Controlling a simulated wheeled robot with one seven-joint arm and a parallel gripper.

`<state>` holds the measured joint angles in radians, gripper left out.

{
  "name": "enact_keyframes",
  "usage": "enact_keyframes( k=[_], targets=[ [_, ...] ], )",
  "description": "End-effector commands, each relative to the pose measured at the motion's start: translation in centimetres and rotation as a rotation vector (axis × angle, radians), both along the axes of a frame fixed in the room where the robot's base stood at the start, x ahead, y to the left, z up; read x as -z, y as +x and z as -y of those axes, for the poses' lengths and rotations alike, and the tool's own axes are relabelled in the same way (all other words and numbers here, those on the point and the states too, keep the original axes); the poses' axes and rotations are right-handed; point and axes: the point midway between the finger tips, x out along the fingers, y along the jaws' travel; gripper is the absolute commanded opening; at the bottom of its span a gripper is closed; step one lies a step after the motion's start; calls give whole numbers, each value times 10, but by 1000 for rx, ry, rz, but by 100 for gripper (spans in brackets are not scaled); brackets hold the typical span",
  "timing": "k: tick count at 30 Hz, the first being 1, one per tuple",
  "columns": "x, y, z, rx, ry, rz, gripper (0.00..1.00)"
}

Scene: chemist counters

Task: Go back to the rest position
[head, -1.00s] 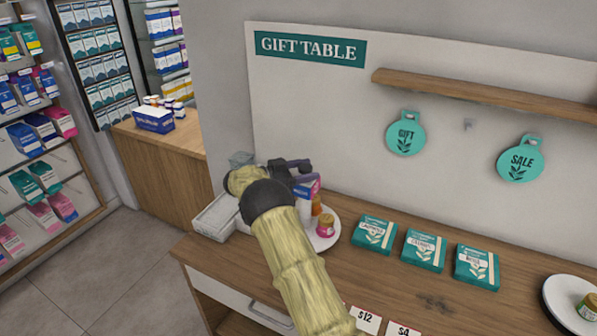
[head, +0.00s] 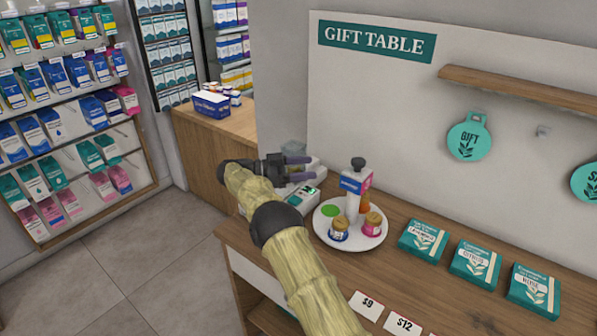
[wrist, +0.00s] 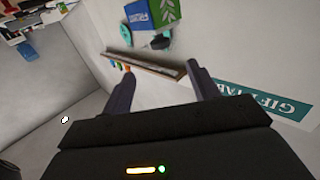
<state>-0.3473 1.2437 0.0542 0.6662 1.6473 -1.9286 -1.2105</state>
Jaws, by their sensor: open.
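My gripper (head: 300,168) is open and empty in the head view. It is raised above the left end of the gift table (head: 400,290), to the left of the round white plate. In the wrist view its two dark fingers (wrist: 158,90) are spread apart with nothing between them. The wrist view shows the wall, the wooden shelf (wrist: 145,66) and part of the gift table sign (wrist: 262,101).
A white plate (head: 331,241) holds small jars, a bottle and a box. Several teal boxes (head: 474,263) lie on the table to its right. A white device (head: 303,196) sits under my gripper. Product racks (head: 60,100) stand at the left, with clear floor (head: 140,270) before them.

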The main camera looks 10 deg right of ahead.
Motion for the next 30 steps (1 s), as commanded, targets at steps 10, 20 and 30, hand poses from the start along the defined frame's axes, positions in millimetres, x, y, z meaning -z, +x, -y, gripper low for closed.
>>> enact_keyframes(
  k=[10, 20, 30],
  targets=[
    [0, -1, -16, 0, 0, 0, 60],
    [-8, 6, -12, -32, -13, 17, 60],
    [-90, 68, 16, -478, -132, 149, 60]
  ],
)
